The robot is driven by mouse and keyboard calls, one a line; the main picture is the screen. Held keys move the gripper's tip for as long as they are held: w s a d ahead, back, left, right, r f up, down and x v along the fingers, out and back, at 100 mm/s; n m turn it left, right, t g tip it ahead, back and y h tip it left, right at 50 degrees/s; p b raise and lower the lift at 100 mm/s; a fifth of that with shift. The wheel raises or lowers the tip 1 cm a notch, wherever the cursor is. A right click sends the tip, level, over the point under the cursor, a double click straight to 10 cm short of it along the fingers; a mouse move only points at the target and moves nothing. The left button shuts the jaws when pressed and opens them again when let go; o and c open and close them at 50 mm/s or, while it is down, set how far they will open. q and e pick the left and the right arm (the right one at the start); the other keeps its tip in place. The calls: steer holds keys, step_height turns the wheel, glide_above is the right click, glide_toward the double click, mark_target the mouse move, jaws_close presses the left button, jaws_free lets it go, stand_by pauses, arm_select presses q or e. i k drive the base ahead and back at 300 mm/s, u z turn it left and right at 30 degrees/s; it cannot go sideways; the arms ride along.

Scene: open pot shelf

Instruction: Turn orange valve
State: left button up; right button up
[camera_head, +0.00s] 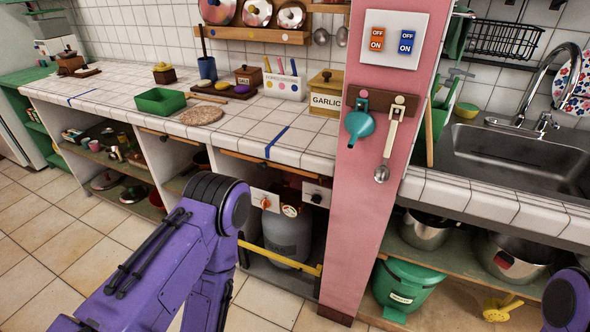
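The orange valve (264,200) appears as a small orange-and-white fitting on the left side of the open bay under the counter, just right of my purple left arm. It is small, and its exact handle position cannot be made out. Below it stands a grey gas cylinder (288,238) with a small round red-and-white part (290,211) above it. My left arm crosses the lower left, and its gripper is not visible. Only a purple piece of my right arm shows at the lower right corner, and its gripper is not visible.
A white box with a black knob (316,195) sits right of the valve. A yellow bar (290,262) crosses the bay's front. A pink pillar (370,200) bounds the bay on the right. The tiled floor (60,250) at left is free.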

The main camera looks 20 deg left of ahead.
mark_target(264, 202)
steer(key=z, duration=2)
steer(key=k, duration=0.95)
steer(key=u, duration=1.55)
steer(key=i, duration=0.5)
steer(key=z, duration=0.05)
